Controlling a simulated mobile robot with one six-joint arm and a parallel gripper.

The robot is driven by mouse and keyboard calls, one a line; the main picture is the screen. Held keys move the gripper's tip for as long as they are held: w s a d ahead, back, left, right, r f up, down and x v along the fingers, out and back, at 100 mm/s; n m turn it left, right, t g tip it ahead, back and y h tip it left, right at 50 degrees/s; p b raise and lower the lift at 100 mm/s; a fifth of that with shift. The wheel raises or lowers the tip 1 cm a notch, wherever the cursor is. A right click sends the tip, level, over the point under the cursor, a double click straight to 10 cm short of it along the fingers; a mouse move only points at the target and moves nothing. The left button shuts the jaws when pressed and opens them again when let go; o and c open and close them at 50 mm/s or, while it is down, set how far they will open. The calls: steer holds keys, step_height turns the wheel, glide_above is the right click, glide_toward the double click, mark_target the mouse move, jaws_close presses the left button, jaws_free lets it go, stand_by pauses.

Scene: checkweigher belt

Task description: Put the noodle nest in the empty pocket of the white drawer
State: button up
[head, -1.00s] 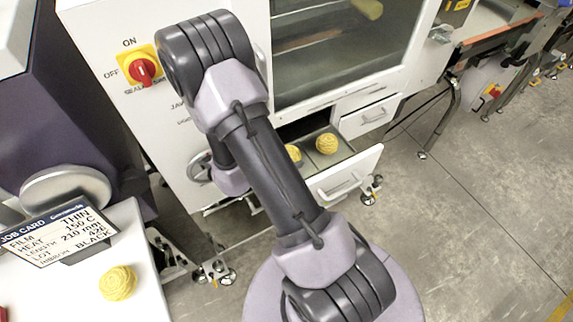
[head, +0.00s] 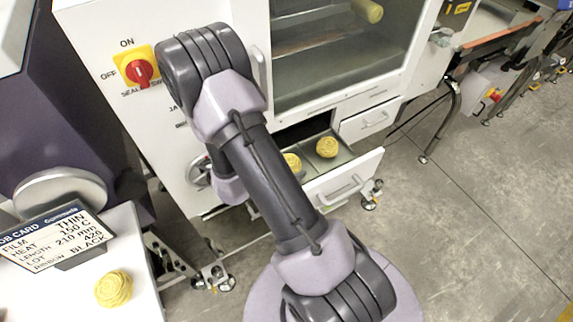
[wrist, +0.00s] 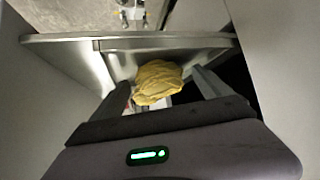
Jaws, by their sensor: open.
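The white drawer (head: 368,165) is pulled out below the glass-fronted cabinet. It shows two yellow noodle nests in the head view: one whole (head: 326,147) and one partly behind my arm (head: 292,161). Another noodle nest (head: 113,289) sits on the white table at the lower left. In the wrist view, the drawer (wrist: 200,41) spans the upper part, and a noodle nest (wrist: 158,80) shows between the fingers of my gripper (wrist: 165,92). The fingers are apart; I cannot tell if they touch the nest. My arm hides the gripper and part of the drawer in the head view.
A job card (head: 52,236) stands on the white table beside a dark purple machine (head: 65,120). A red and yellow switch (head: 138,68) is on the cabinet front. A closed drawer (head: 368,122) sits behind the open one.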

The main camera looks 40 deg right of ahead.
steer(key=p+v, duration=0.4)
steer(key=v, duration=0.7)
steer(key=shift+a, duration=0.15)
